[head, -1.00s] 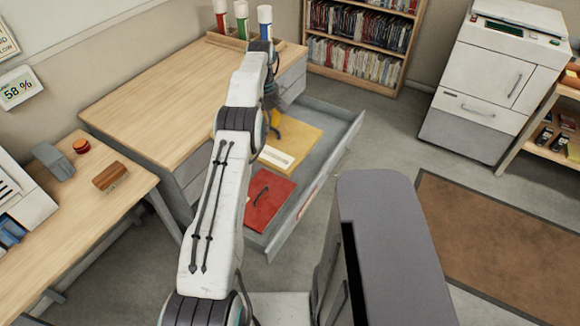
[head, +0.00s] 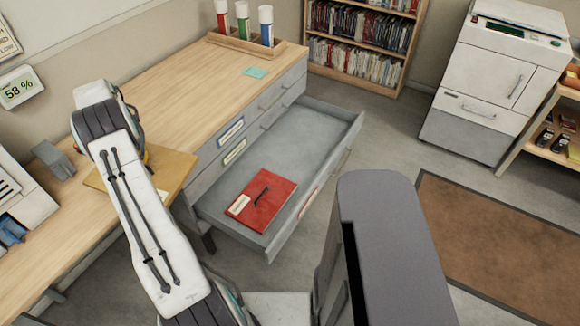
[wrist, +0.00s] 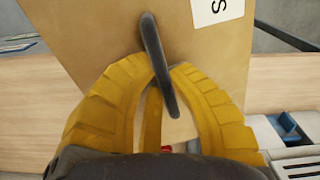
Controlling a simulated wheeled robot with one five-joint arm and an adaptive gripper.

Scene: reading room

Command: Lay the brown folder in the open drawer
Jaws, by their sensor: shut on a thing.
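The brown folder (head: 173,168), a mustard tan in colour, is held near the left desk and the drawer unit's near left corner. It fills the upper middle of the wrist view (wrist: 100,30), with a dark handle and a white label. My gripper (wrist: 162,75) has its yellow fingers shut at the folder's dark handle. In the head view my arm hides most of the gripper and part of the folder. The open drawer (head: 318,128) is grey, to the right of the folder. A red folder (head: 275,203) with a dark handle lies in its near part.
The drawer's far part is bare. The wooden top (head: 185,85) of the drawer unit carries a rack of tubes (head: 252,42) and a teal note (head: 255,72). The left desk (head: 60,215) holds a grey device (head: 52,160). A copier (head: 492,85) stands at the right.

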